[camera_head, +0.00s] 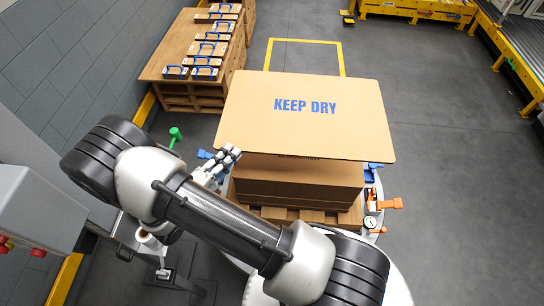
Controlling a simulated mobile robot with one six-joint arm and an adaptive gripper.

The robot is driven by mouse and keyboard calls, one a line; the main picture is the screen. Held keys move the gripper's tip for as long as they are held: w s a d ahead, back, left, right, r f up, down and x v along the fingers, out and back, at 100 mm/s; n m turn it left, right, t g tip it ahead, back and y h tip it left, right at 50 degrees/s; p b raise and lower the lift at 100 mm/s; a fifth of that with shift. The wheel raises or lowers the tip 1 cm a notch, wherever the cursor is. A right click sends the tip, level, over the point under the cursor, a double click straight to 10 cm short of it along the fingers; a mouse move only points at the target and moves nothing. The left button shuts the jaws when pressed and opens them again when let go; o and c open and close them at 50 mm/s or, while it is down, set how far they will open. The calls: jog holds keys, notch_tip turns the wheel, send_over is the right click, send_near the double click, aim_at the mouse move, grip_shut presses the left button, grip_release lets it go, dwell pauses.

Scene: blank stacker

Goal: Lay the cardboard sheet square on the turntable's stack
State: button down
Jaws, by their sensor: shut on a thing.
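The tan cardboard sheet (307,128) carries blue KEEP DRY lettering and hangs above the stack, turned a little relative to it. My gripper (231,153) is at the sheet's near left corner, shut on its edge. The stack (298,183) of brown cardboard shows below the sheet's near edge, with a gap between them. The sheet hides most of the stack's top. The stack sits on a wooden pallet (285,213) on the round pale turntable (393,275), which my arm partly covers.
Orange clamp (384,205) and a dial gauge (371,222) stand at the pallet's right. Blue parts (372,170) show beside the stack. A green-headed post (175,134) stands left of my gripper. Floor at right is clear.

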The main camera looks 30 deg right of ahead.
notch_tip(320, 180, down, 20)
jog(key=b, duration=0.6)
jog(key=c, duration=1.8)
grip_release()
